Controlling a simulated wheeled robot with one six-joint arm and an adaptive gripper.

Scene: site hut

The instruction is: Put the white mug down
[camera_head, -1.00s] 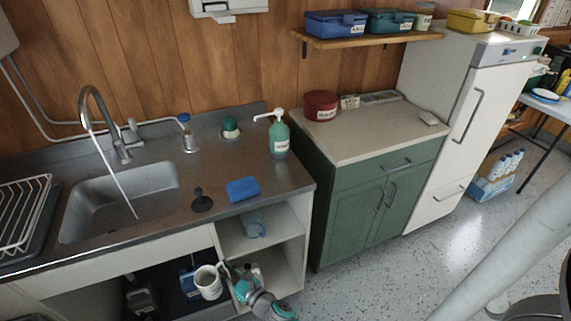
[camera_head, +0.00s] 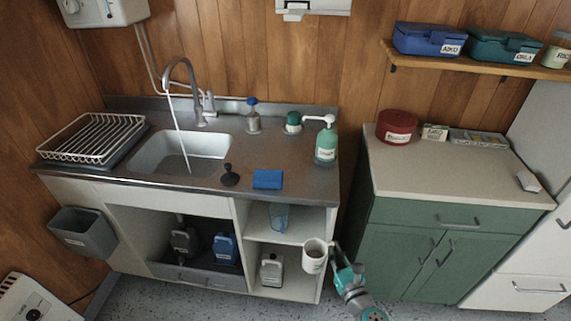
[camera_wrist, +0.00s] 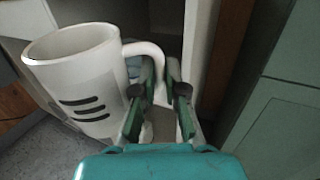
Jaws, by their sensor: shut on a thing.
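The white mug (camera_head: 314,257) hangs in the air in front of the open shelf unit beside the sink cabinet. My gripper (camera_head: 335,255) is to its right and shut on its handle. In the wrist view the mug (camera_wrist: 85,80) has dark stripes on its side, and its handle runs in between the fingers of my gripper (camera_wrist: 160,90). The mug is roughly upright with a slight tilt in that view. Its inside bottom cannot be seen.
The steel counter (camera_head: 315,185) holds a blue sponge (camera_head: 267,179), a green soap bottle (camera_head: 326,143) and a dish rack (camera_head: 95,138). Water runs into the sink (camera_head: 185,155). The green cabinet's top (camera_head: 450,170) is mostly clear. The shelf unit (camera_head: 300,232) holds a blue jug and a canister.

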